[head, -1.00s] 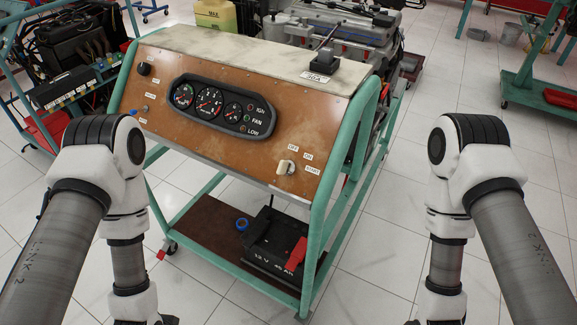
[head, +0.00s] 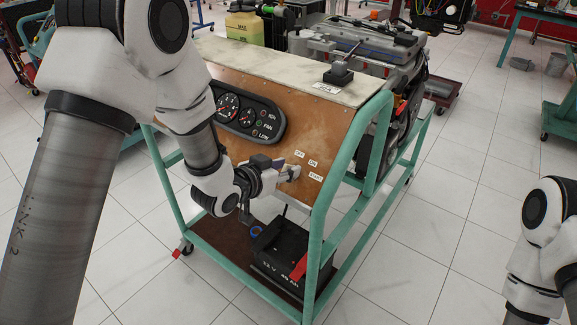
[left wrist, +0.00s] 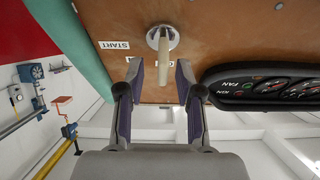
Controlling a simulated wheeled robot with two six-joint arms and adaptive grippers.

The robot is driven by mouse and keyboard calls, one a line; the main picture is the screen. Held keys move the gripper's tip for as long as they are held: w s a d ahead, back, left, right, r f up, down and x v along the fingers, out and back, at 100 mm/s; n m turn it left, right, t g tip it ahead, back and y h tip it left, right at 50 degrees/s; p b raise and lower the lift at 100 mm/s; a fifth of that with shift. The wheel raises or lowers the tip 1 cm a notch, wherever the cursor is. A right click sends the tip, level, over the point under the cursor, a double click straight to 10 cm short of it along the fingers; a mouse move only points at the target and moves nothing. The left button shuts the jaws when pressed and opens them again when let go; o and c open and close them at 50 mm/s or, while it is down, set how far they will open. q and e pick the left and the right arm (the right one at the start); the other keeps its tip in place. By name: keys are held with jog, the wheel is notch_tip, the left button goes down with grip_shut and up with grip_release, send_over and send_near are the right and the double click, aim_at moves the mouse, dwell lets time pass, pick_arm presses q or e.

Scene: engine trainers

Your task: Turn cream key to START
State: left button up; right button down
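The cream key (left wrist: 165,60) sits in a round metal switch on the brown panel (left wrist: 230,25) in the left wrist view. The START label (left wrist: 115,45) is left of it there; other labels are partly hidden behind the fingers. My left gripper (left wrist: 160,75) is open, its two fingers on either side of the key's end, with gaps visible. In the head view the key (head: 292,172) is partly covered by my left gripper (head: 284,174), and the START label (head: 316,176) is right of it. My right gripper is out of view; only arm links show.
The gauge cluster (head: 247,116) is on the panel left of the key. The green frame (head: 330,175) runs along the panel's right side. A black battery (head: 282,252) stands on the shelf below. The floor (head: 420,250) to the right is clear.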

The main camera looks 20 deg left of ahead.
pick_arm(q)
jog(key=shift+w+f, duration=0.3)
jog(key=shift+w, duration=0.2)
grip_shut()
